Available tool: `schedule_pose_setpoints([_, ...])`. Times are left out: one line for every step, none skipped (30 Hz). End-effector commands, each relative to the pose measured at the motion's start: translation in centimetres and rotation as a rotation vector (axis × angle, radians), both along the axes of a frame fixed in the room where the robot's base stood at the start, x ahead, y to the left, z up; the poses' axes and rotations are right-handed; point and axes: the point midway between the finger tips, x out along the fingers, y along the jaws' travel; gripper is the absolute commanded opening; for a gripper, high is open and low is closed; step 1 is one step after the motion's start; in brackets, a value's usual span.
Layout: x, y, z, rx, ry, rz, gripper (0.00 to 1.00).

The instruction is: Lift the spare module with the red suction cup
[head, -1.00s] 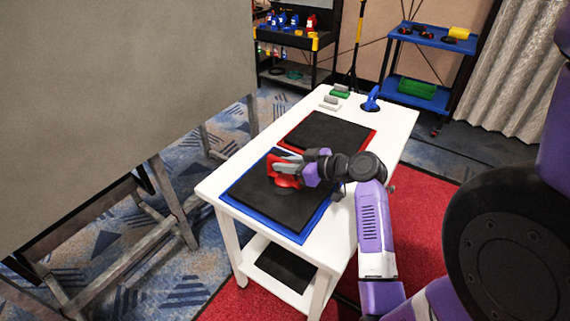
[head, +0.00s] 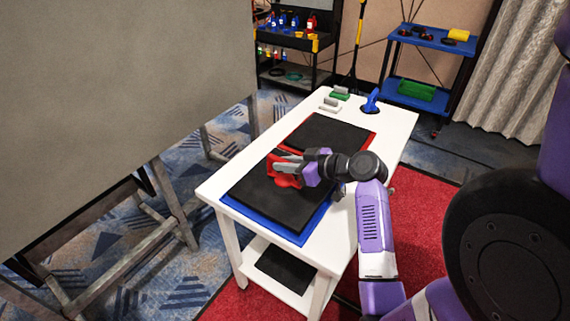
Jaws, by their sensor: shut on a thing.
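My gripper (head: 282,160) is shut on the red suction cup (head: 285,180). The cup sits on top of a flat black module (head: 270,206), towards its far side. The module is over the blue mat (head: 309,236) on the near half of the white table. It looks slightly raised from the mat, but the gap itself is not clear. My gripper and wrist hide part of the cup and the module's far right side.
A second black panel (head: 325,132) lies on a red mat (head: 366,142) just beyond. A blue suction cup (head: 371,103) and two small blocks with grey tops stand at the table's far end. A large grey panel (head: 120,80) on a frame rises to the left.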

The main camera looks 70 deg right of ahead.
Motion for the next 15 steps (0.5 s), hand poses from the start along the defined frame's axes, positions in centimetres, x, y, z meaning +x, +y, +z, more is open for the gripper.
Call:
schedule_pose_setpoints([0.1,0.0,0.4,-0.003,-0.004,0.000,0.00])
schedule_pose_setpoints([0.1,-0.1,0.5,-0.003,-0.004,0.000,0.00])
schedule_pose_setpoints([0.1,-0.1,0.7,-0.004,-0.004,0.000,0.00])
schedule_pose_setpoints([0.1,-0.1,0.8,-0.004,-0.004,0.000,0.00])
schedule_pose_setpoints([0.1,-0.1,0.9,-0.004,-0.004,0.000,0.00])
schedule_pose_setpoints([0.1,-0.1,1.1,-0.004,-0.004,0.000,0.00])
schedule_pose_setpoints([0.1,-0.1,1.2,-0.004,-0.004,0.000,0.00])
schedule_pose_setpoints([0.0,-0.1,1.3,-0.005,-0.004,-0.001,0.00])
schedule_pose_setpoints([0.0,-0.1,1.4,-0.005,-0.004,-0.001,0.00])
schedule_pose_setpoints([0.0,-0.1,1.6,-0.005,-0.004,-0.001,0.00])
schedule_pose_setpoints([0.0,-0.1,1.7,-0.005,-0.004,-0.001,0.00])
schedule_pose_setpoints([0.0,-0.1,1.8,-0.005,-0.004,-0.001,0.00])
schedule_pose_setpoints([0.0,-0.1,1.9,-0.005,-0.004,-0.001,0.00])
schedule_pose_setpoints([0.0,-0.1,2.0,-0.004,-0.004,-0.001,0.00])
schedule_pose_setpoints([0.0,-0.1,2.2,-0.004,-0.004,-0.001,0.00])
